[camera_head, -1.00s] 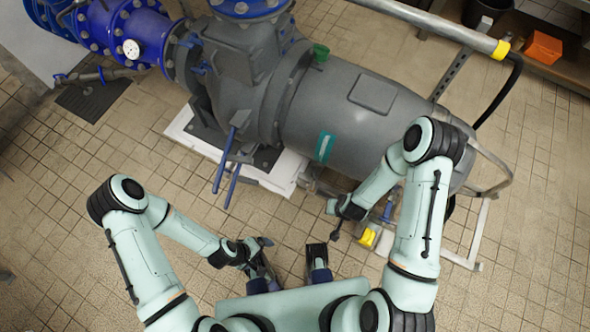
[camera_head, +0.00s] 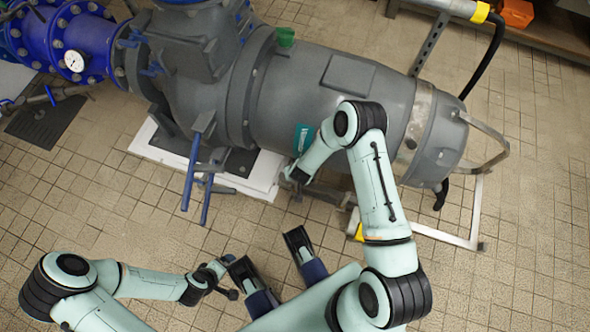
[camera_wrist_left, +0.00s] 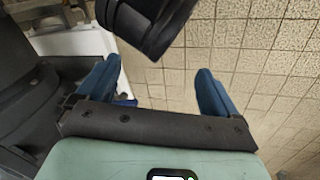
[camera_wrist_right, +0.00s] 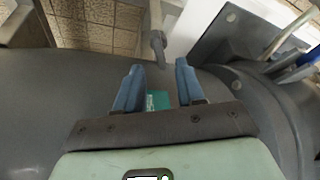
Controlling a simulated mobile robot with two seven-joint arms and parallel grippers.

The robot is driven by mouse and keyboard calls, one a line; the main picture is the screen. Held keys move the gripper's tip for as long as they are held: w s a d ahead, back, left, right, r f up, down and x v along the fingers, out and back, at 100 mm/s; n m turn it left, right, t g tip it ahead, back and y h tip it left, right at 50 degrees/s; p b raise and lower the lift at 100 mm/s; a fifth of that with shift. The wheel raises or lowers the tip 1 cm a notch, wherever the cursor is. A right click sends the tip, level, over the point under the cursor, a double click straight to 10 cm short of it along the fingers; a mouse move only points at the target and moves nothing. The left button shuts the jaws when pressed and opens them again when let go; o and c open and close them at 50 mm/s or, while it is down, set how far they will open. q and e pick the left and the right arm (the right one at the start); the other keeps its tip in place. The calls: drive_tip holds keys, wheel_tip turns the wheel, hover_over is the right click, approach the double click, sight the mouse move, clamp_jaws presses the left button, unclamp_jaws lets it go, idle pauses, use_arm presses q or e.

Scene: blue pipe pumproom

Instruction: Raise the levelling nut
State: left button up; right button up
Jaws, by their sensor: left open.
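I cannot make out a levelling nut in any view. The grey machine (camera_head: 345,85) lies across the head view, with a teal label (camera_head: 303,138) on its side. My right gripper (camera_head: 292,186) is low beside the machine, below the label. In the right wrist view its blue fingers (camera_wrist_right: 158,82) stand apart with nothing between them, and part of the teal label (camera_wrist_right: 158,101) shows behind. A grey rod with a bent end (camera_wrist_right: 156,38) shows ahead of them. My left gripper (camera_head: 228,277) is open and empty over the floor; its fingers (camera_wrist_left: 158,85) show wide apart in the left wrist view.
A white plinth (camera_head: 262,178) is under the machine, with blue levers (camera_head: 195,172) in front. A pale frame (camera_head: 474,215) with a yellow part (camera_head: 359,232) stands at the right. Blue pipework (camera_head: 75,40) is at upper left.

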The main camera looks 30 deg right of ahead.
use_arm(q)
drive_tip(key=shift+w+a+f+t+b, duration=0.15)
drive_tip(key=shift+w+a+f+b, duration=0.2)
drive_tip(key=shift+w, duration=0.25)
drive_tip(key=shift+w+a+f+t+b, duration=0.15)
drive_tip(key=shift+w+a+f, duration=0.1)
drive_tip(key=shift+w+f, duration=0.25)
use_arm(e)
drive_tip(key=shift+x, duration=2.15)
use_arm(q)
drive_tip(key=shift+r, duration=0.1)
use_arm(e)
clamp_jaws()
drive_tip(key=shift+m, duration=0.3)
drive_tip(key=shift+a+m+g+h, duration=0.15)
drive_tip(key=shift+m+g+h, duration=0.25)
drive_tip(key=shift+m, duration=0.8)
drive_tip(key=shift+w+m+g+h, duration=0.1)
drive_tip(key=shift+m+g+h, duration=0.3)
drive_tip(key=shift+m, duration=1)
unclamp_jaws()
